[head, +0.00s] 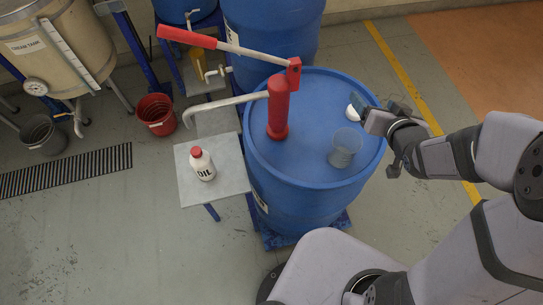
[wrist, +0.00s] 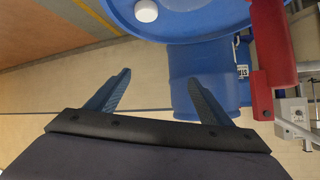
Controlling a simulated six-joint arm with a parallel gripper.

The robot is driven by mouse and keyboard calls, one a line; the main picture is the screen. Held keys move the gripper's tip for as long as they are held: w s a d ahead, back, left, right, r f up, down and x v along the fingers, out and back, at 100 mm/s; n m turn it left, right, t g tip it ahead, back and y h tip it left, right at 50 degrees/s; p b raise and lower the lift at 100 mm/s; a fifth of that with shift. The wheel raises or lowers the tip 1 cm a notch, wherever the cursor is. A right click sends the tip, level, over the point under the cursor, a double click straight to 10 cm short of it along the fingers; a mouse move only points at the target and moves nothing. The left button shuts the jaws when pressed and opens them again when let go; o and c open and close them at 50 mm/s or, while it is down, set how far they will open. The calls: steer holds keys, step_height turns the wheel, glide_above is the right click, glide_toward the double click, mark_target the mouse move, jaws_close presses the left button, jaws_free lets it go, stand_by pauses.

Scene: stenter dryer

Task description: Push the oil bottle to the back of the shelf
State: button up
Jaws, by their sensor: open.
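The oil bottle (head: 202,165) is white with a red cap and an "OIL" label. It stands upright on a small grey shelf (head: 225,178) left of the blue drum in the head view. My gripper (head: 372,108) is over the right side of the drum top, far to the right of the bottle. In the wrist view my gripper (wrist: 158,95) has its two blue fingers spread apart with nothing between them. The bottle and shelf are not visible in the wrist view.
The blue drum (head: 308,95) carries a red hand pump (head: 279,108) with a long spout and lever, a clear beaker (head: 344,148) and a white round object (head: 354,112). The pump stands between my gripper and the bottle. A red bucket (head: 156,114) is behind the shelf.

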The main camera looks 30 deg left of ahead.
steer(key=s+a+r+n+g+y+p, duration=0.1)
steer(key=s+a+r+y, duration=0.25)
steer(key=a+r, duration=0.25)
steer(key=s+a+r+n+y+p, duration=0.1)
steer(key=s+a+r+y+p, duration=0.1)
steer(key=a+r+y, duration=0.4)
steer(key=s+a+r+n+g+y, duration=0.25)
steer(key=s+a+r+y, duration=0.2)
steer(key=s, duration=0.35)
steer(key=n+h+b, duration=0.2)
steer(key=n+b, duration=0.2)
steer(key=b, duration=2.6)
glide_above(206, 173)
steer(key=d, duration=0.2)
step_height(206, 173, down, 36)
steer(key=r, duration=0.1)
steer(key=f+t+h+b, duration=0.1)
steer(key=f+b, duration=0.1)
steer(key=f, duration=0.1)
steer(key=s+f+m+t+h+b, duration=0.1)
steer(key=f+b, duration=0.1)
steer(key=f, duration=0.1)
steer(key=s+f+t+h+b, duration=0.1)
steer(key=f+t+b, duration=0.1)
steer(key=f+b, duration=0.1)
steer(key=shift+d+f, duration=0.35)
steer(key=shift+f, duration=0.05)
steer(key=shift+s+d+f+m+b, duration=0.2)
steer(key=shift+f+m+b, duration=0.15)
steer(key=shift+f+b, duration=0.1)
